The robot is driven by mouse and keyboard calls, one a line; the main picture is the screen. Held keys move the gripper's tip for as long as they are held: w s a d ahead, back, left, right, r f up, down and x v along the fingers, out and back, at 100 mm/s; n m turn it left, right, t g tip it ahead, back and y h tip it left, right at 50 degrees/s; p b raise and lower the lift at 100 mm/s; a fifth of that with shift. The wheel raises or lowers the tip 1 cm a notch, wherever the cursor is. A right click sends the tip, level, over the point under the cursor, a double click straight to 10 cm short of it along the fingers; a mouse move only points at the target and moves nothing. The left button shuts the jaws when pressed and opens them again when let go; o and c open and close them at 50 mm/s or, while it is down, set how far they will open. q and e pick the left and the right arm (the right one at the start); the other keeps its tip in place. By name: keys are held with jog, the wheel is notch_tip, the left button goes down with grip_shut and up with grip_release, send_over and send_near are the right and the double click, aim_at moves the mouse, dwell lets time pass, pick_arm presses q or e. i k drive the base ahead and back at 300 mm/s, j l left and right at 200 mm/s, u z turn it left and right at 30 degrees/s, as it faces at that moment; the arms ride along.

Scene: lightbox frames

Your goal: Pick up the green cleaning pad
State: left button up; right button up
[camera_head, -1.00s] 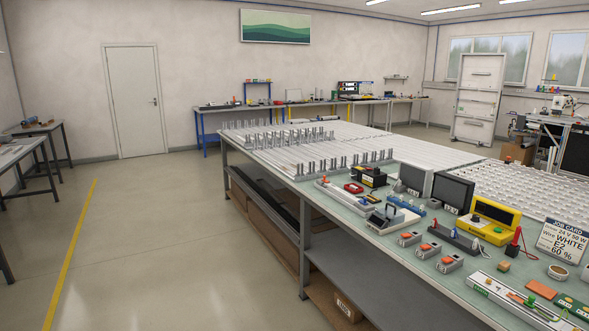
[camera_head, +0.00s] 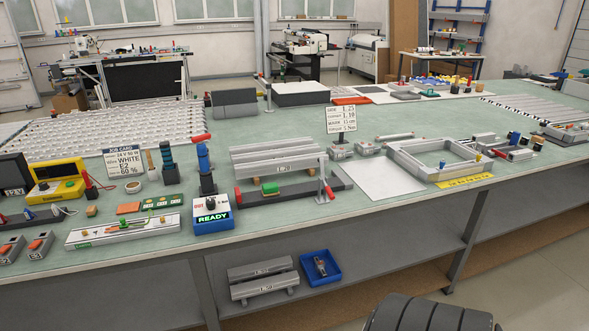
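A flat green piece (camera_head: 162,202) with yellowish marks lies on the bench at left, beside a small flat orange piece (camera_head: 128,208). I cannot tell for sure which green thing is the cleaning pad. Neither my left nor my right gripper shows in the head view.
The long green-topped bench (camera_head: 225,237) crosses the view. A blue box reading READY (camera_head: 213,213), a white tray (camera_head: 125,229) and a job card (camera_head: 123,161) stand near the green pieces. A blue bin (camera_head: 321,268) is on the lower shelf.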

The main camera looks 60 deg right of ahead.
aim_at(271, 189)
jog(key=z, duration=1.65)
